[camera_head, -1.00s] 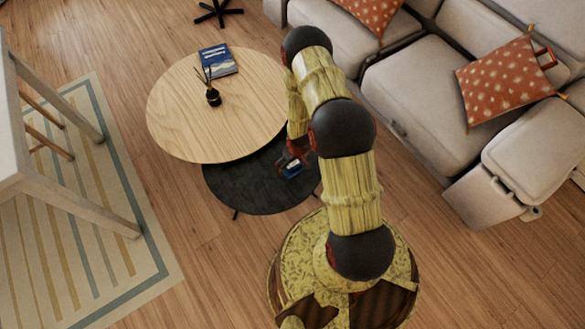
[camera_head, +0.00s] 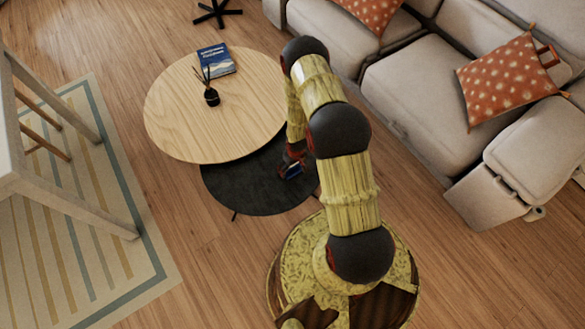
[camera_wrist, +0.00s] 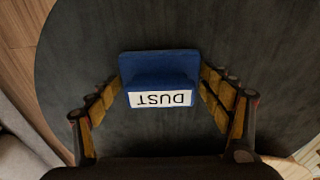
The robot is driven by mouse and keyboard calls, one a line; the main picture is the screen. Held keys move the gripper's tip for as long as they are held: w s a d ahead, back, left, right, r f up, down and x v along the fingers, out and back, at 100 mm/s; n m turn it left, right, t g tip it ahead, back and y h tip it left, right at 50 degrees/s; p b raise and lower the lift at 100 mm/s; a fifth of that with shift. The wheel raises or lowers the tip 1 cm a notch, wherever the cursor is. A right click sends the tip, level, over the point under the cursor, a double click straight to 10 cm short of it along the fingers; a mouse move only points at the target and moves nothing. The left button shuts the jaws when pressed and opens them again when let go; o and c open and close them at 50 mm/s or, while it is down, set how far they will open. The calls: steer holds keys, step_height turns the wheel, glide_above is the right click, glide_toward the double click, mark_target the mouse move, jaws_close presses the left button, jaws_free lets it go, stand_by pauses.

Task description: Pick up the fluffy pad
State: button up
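The fluffy pad appears to be the blue block-like piece with a white label reading DUST, upside down in the wrist view (camera_wrist: 160,70). It is on the dark round low table (camera_wrist: 160,25). In the head view, a small blue part of the pad (camera_head: 293,170) shows beside my gripper (camera_head: 290,157). In the wrist view my gripper (camera_wrist: 160,80) has one finger on each side of the pad, with the fingertips very close to its side edges. I cannot tell whether they touch it. The pad's underside is hidden.
A higher round wooden table (camera_head: 175,125) partly overlaps the dark table. It holds a blue book (camera_head: 216,60) and a small dark reed vase (camera_head: 211,97). A beige sofa (camera_head: 420,100) stands at right. A pale table (camera_head: 70,205) on a striped rug is at left.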

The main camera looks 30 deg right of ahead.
steer(key=c, duration=0.6)
steer(key=shift+c, duration=0.4)
steer(key=shift+r+p, duration=0.35)
steer(key=shift+r, duration=0.25)
step_height(320, 180, up, 3)
steer(key=shift+s+f+p, duration=0.1)
steer(key=shift+f+p, duration=0.1)
steer(key=shift+p, duration=0.5)
steer(key=s+r+p, duration=0.3)
steer(key=s+r, duration=0.6)
steer(key=s, duration=0.5)
steer(key=shift+a+p, duration=0.2)
steer(key=shift+p, duration=0.1)
steer(key=shift+w+r, duration=0.1)
